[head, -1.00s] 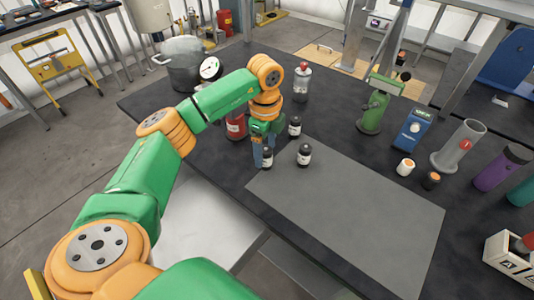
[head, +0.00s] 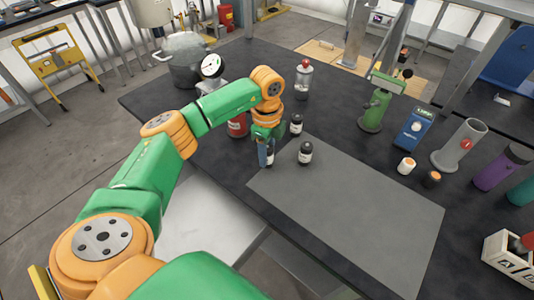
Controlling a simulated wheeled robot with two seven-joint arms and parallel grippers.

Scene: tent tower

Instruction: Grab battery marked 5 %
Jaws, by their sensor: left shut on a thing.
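My left gripper (head: 266,158) points down at the left corner of the grey mat and is shut on a small dark battery (head: 270,157) with a pale label. The fingers hide part of that battery. A second dark battery (head: 305,153) with a white label stands upright on the mat's edge, just right of the gripper. A third similar battery (head: 296,125) stands behind it on the black table. The marks on the labels are too small to read. My right gripper is not in view.
The grey mat (head: 350,205) is otherwise bare. A red container (head: 237,126) stands close behind my left forearm. A clear bottle with a red top (head: 303,80), a green device (head: 375,108), a blue box (head: 413,129) and a grey tube (head: 460,145) stand farther back and right.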

